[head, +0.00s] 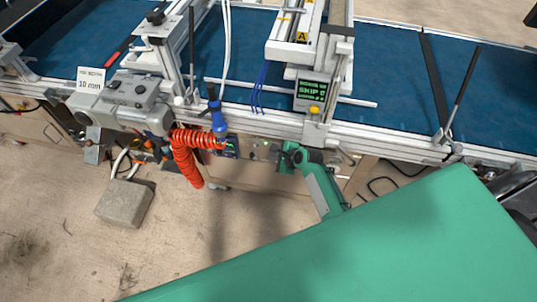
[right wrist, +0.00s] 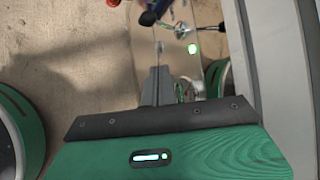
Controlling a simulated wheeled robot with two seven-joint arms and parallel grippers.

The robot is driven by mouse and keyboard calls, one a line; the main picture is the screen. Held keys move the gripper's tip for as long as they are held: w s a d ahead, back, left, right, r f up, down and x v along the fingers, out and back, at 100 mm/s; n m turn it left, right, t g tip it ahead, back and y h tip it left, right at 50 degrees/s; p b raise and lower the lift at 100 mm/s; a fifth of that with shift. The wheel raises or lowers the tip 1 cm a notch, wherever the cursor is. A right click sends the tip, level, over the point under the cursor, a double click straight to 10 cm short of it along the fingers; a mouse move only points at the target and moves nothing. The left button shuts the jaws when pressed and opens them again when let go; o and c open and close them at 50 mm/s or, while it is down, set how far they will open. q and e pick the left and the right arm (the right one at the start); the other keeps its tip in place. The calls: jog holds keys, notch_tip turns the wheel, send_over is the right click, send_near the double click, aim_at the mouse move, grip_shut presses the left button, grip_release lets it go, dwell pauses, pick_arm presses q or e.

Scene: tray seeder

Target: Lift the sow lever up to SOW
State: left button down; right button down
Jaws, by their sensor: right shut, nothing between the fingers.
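My right arm, green, reaches in at the lower middle of the head view. Its gripper (head: 275,154) is at the front control panel below the conveyor's edge. In the right wrist view the gripper (right wrist: 159,75) is shut and empty. A dark-tipped, lever-like part (right wrist: 150,16) is just beyond its fingertips, with a metal knob (right wrist: 181,30) and a lit green lamp (right wrist: 193,48) beside it. I cannot tell surely whether the dark-tipped part is the sow lever, nor whether it touches the fingers. My left gripper is out of view.
A small screen (head: 314,92) reading SKIP stands above the panel. The conveyor's metal rail (head: 390,137) runs behind. A grey block (head: 125,203) lies on the open floor.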

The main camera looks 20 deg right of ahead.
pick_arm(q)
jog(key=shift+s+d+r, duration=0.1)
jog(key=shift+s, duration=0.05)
pick_arm(e)
jog(key=v, duration=0.3)
jog(key=shift+s+d, duration=0.1)
jog(key=shift+d, duration=0.2)
jog(key=s+f+n+g+h, duration=0.1)
jog(key=s+f+n, duration=0.2)
jog(key=s+f, duration=0.35)
jog(key=s+f+n+g+h, duration=0.15)
jog(key=s+f+n, duration=0.25)
jog(key=f, duration=0.5)
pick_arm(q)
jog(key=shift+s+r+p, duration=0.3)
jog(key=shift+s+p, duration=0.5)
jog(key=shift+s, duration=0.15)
pick_arm(e)
jog(key=s+f+n+g, duration=0.1)
jog(key=s+f+n, duration=0.5)
jog(key=s, duration=0.6)
jog(key=s+f+n+g+h, duration=0.1)
jog(key=s+f+n, duration=0.5)
jog(key=s, duration=0.7)
jog(key=s+f+n+g, duration=0.3)
jog(key=s+f+n, duration=0.3)
jog(key=s, duration=0.7)
jog(key=shift+d+f, duration=0.25)
jog(key=shift+d, duration=0.15)
